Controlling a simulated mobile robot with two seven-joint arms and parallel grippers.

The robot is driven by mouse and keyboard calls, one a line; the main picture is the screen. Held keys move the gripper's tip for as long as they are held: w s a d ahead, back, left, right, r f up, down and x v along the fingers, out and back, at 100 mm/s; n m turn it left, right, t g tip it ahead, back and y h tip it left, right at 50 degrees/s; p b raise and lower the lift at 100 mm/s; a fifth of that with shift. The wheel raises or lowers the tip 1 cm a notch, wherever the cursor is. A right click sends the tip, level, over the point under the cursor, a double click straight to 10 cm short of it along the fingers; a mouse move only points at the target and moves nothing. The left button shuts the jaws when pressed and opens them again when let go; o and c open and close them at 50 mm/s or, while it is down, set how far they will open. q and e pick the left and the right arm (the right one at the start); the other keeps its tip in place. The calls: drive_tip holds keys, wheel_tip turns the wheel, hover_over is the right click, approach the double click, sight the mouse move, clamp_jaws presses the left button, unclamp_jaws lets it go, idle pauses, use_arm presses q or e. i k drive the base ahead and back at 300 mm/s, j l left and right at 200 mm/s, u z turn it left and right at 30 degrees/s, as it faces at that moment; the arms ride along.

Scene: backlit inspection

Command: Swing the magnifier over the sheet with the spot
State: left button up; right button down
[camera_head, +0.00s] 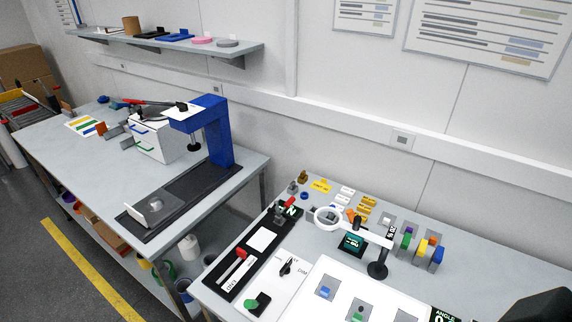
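The magnifier has a white ring-shaped head (328,218) on a white arm (370,233) that runs right to a black post and base (377,270). The head is over the back left part of the right bench, clear of the bright white panel (304,300) at the front. Grey sheets lie on the panel: one with a blue piece (325,285), one with a green piece (359,310) and one cut by the bottom edge (405,317). I cannot tell which sheet bears a spot. Neither gripper shows.
A red-handled switch (238,256) and a green knob (257,303) are left of the panel. A dark shape, perhaps part of mine, fills the lower right corner. A blue stand (218,135) is on the left bench.

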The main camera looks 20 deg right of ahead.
sight(355, 228)
drive_tip(key=k+j+z, duration=0.15)
drive_tip(key=z, duration=1.1)
